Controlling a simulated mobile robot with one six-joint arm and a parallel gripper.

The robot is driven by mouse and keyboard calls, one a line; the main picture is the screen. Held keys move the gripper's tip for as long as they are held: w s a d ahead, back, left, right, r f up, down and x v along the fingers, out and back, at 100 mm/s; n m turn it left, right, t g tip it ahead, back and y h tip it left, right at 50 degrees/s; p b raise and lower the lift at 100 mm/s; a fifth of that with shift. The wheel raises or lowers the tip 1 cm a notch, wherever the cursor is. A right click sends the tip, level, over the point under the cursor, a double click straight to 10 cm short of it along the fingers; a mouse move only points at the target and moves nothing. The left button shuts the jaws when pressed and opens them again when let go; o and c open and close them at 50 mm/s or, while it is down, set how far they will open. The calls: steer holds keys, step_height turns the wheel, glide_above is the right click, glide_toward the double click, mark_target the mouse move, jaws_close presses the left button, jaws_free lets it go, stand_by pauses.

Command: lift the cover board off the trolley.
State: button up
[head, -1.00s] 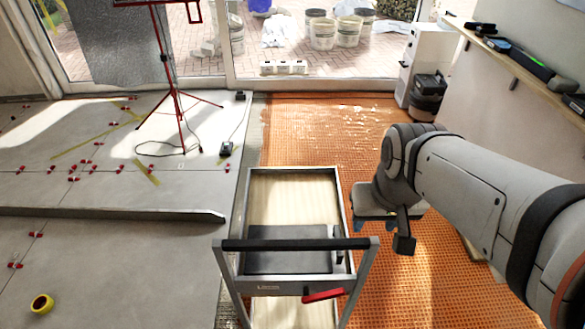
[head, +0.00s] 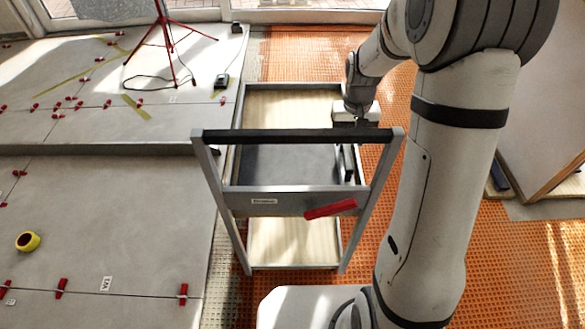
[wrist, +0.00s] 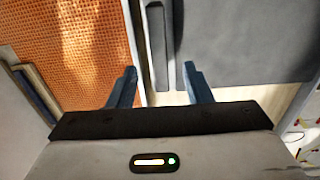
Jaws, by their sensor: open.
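The cover board is a flat dark grey board (head: 285,165) lying on the upper tray of the trolley (head: 238,220). A black bar handle (head: 346,163) stands along its right edge. My gripper (head: 357,123) is at the trolley's right side, near the far end of the handle; its fingers are mostly hidden in the head view. In the wrist view, my gripper (wrist: 160,75) is open with two blue-grey fingers. The handle (wrist: 158,45) lines up between the fingertips, and the board (wrist: 245,40) spreads to the right. I cannot tell whether the fingers reach down to the handle's height.
The trolley has a black push bar (head: 300,135) and a red lever (head: 330,209) at the near end. Orange matting (head: 480,240) covers the floor on the right. A raised tiled floor (head: 110,200) lies left. A red tripod (head: 165,45) stands behind it.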

mark_target(347, 152)
step_height(347, 152, down, 7)
steer(key=shift+s+f+b, duration=0.1)
steer(key=shift+b, duration=0.95)
steer(key=shift+c, duration=0.4)
jaws_close()
steer(key=shift+r, duration=0.2)
